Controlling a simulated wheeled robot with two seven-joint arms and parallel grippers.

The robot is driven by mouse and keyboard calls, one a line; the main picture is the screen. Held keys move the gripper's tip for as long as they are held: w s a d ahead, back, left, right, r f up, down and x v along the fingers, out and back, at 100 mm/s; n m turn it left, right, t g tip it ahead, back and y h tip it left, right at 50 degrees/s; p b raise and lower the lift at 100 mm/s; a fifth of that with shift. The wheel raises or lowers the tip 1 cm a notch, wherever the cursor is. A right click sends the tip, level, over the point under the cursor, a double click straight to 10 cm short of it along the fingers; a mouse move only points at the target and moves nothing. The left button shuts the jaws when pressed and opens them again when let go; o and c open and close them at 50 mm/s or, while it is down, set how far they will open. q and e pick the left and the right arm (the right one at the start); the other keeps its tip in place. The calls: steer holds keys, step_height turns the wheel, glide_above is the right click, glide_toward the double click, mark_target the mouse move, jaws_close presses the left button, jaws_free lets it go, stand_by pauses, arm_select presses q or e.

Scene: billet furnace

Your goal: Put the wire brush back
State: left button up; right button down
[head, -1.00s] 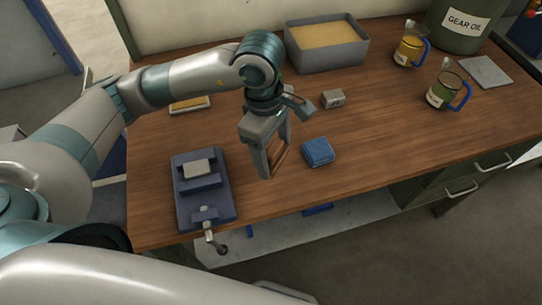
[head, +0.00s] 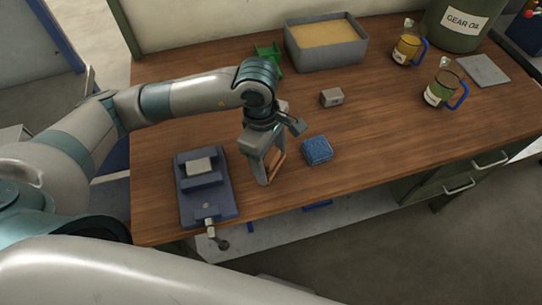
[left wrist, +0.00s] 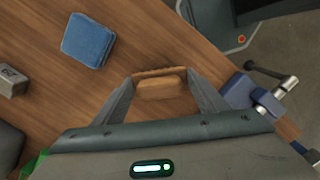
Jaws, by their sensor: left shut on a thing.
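My left gripper (head: 271,168) is low over the wooden bench, between the vise and the blue cloth. It is shut on a brown wooden piece, which looks like the wire brush (head: 278,163). In the left wrist view the wooden brush (left wrist: 160,84) sits crosswise between the two fingertips. Its bristles cannot be made out, and I cannot tell whether it touches the bench. My right gripper does not show.
The blue vise (head: 206,206) holding a grey block stands left of my gripper. The folded blue cloth (head: 317,150) lies close on its right. A grey box (head: 332,97), sand tray (head: 327,55), green object (head: 268,57) and jugs (head: 440,90) are farther back. The right bench middle is clear.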

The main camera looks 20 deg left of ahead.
arm_select(q)
steer(key=shift+f+b, duration=0.2)
steer(key=shift+b, duration=0.1)
steer(key=o, duration=1)
steer(key=shift+r, duration=0.1)
